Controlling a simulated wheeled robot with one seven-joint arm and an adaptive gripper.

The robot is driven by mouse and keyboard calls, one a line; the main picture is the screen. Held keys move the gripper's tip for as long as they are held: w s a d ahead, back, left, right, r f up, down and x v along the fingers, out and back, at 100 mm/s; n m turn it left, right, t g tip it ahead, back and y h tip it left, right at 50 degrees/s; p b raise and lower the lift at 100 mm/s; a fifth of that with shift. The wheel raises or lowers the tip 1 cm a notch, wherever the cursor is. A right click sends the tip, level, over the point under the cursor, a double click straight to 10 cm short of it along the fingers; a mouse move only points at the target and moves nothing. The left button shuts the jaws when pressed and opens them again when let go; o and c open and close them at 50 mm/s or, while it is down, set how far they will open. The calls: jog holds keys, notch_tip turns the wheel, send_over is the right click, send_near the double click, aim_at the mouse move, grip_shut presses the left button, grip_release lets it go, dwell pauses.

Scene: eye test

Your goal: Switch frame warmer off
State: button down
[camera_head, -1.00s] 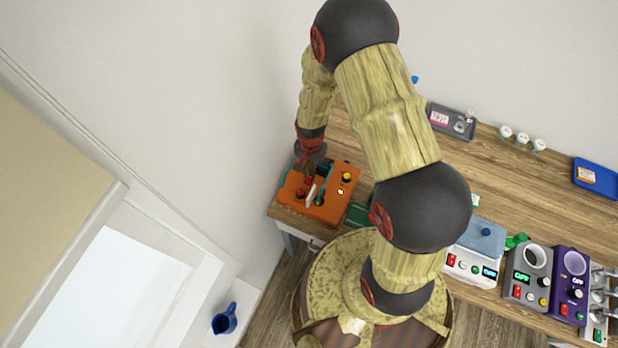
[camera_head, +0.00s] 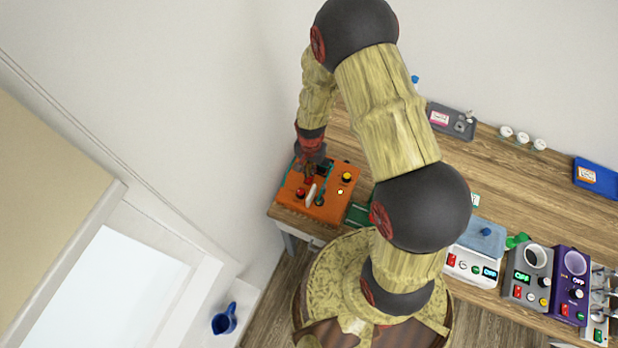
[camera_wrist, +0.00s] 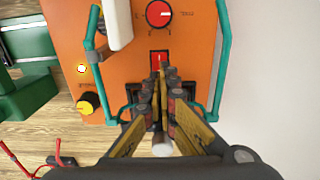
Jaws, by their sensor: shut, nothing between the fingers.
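An orange device (camera_head: 328,211), which I take to be the frame warmer, stands at the left end of the wooden bench. It also fills much of the wrist view (camera_wrist: 196,45). In the head view my gripper (camera_head: 308,178) is over the device's far left part.
Teal bars (camera_wrist: 224,55) flank the switch, and a white lever-like piece (camera_wrist: 118,22) stands beside it. A green object (camera_head: 359,214) lies right of the device. A wall is close on the left. Other devices, including a grey one (camera_head: 528,281) and a purple one (camera_head: 569,287), stand far right.

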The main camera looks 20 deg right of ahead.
jog(key=shift+f+b, duration=0.7)
jog(key=shift+f, duration=0.25)
dwell(0.5)
jog(key=shift+r+p, duration=2.15)
jog(key=shift+r, duration=1.4)
jog(key=shift+f, duration=0.1)
